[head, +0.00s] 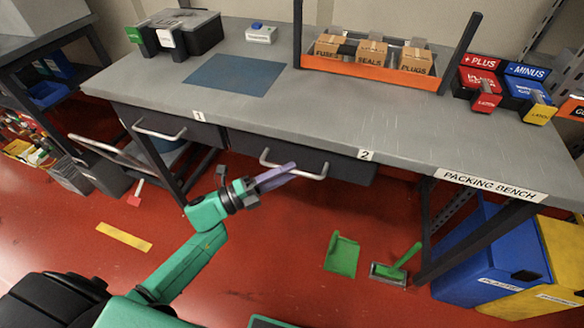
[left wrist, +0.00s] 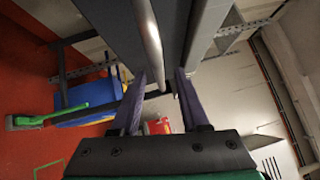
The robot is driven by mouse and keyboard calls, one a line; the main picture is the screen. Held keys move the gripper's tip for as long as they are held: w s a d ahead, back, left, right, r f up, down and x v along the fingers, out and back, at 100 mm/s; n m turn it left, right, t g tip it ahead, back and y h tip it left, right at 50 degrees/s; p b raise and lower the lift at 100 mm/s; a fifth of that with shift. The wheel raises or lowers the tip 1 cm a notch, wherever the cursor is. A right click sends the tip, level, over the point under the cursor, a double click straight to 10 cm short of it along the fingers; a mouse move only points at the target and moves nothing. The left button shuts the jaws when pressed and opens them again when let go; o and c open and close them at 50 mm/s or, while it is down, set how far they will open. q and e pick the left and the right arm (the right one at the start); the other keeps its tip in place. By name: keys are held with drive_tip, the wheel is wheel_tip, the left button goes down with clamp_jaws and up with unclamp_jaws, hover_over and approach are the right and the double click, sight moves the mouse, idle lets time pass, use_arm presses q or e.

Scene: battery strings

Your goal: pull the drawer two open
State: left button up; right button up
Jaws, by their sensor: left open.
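Drawer two (head: 340,166) is a dark grey drawer under the packing bench, right of drawer one, below the label 2. Its front looks close under the bench edge. Its pale bar handle (head: 310,175) is partly covered by my left gripper (head: 284,172) in the head view. In the left wrist view the handle (left wrist: 150,38) runs down between the two purple fingers of my left gripper (left wrist: 161,76). The fingers are apart, one on each side of the bar, and do not appear closed on it. My right gripper is not in view.
Drawer one (head: 170,125) with its own handle is to the left. The bench top (head: 320,115) carries an orange-fronted tray (head: 370,73) and bins. A green dustpan (head: 342,254), a brush (head: 400,262) and blue and yellow bins (head: 490,255) stand on the red floor.

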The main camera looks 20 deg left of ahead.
use_arm(q)
drive_tip(key=shift+x, duration=0.95)
clamp_jaws()
drive_tip(key=shift+f, duration=0.1)
idle(0.5)
